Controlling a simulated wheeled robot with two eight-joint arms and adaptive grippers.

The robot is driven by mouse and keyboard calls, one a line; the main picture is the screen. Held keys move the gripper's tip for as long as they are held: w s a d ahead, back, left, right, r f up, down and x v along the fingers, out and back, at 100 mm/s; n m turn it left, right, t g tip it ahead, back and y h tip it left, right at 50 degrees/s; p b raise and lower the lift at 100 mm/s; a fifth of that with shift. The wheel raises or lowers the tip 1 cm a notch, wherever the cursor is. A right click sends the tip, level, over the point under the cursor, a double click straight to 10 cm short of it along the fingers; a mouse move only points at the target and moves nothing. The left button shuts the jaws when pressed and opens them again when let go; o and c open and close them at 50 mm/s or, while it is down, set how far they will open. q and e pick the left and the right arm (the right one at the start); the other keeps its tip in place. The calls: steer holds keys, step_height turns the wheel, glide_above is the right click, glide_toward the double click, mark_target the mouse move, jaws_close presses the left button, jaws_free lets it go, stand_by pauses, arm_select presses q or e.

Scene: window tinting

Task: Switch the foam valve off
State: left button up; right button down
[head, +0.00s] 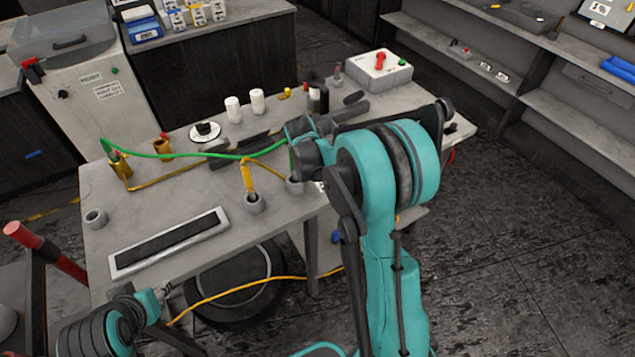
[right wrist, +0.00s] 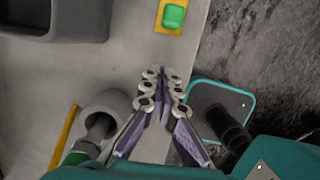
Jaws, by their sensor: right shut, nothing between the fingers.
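My right gripper shows in the right wrist view (right wrist: 162,78) with its fingers together and empty, above the grey table near its edge. In the head view my right arm hides the fingertips. A yellow piece with a green block (right wrist: 173,16) lies ahead of the fingers at the table's edge; I cannot tell whether it is the foam valve. Left of the fingers, apart from them, a grey cup (right wrist: 108,103) holds a dark metal stem. In the head view a yellow-handled tool (head: 248,177) stands in a grey holder (head: 255,204).
A green hose (head: 190,155) crosses the table (head: 150,207) from brass fittings (head: 119,163). White bottles (head: 233,109), a black-and-white puck (head: 205,131) and a control box with a red knob (head: 380,68) stand farther back. A long framed tray (head: 168,243) lies at the front.

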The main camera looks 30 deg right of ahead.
mark_target(329, 189)
steer(key=d+p, duration=0.1)
steer(key=d, duration=0.1)
steer(key=shift+w+d+r, duration=0.1)
steer(key=shift+d+r, duration=0.05)
steer(key=shift+d, duration=0.25)
arm_select(q)
steer(key=shift+r, duration=0.25)
arm_select(e)
steer(key=shift+d, duration=0.6)
steer(key=shift+w+d, duration=0.2)
steer(key=shift+d, duration=1.65)
steer(key=a, duration=0.4)
steer(key=shift+s+a+b, duration=0.1)
steer(key=shift+a+b, duration=0.2)
arm_select(q)
steer(key=shift+s+a+r+p, duration=0.1)
steer(key=shift+s+r+p, duration=0.15)
steer(key=shift+r+p, duration=0.5)
steer(key=shift+s+a+r+p, duration=0.1)
steer(key=shift+s+r+p, duration=0.15)
steer(key=shift+r+p, duration=0.4)
arm_select(e)
steer(key=v, duration=1)
steer(key=shift+d, duration=0.15)
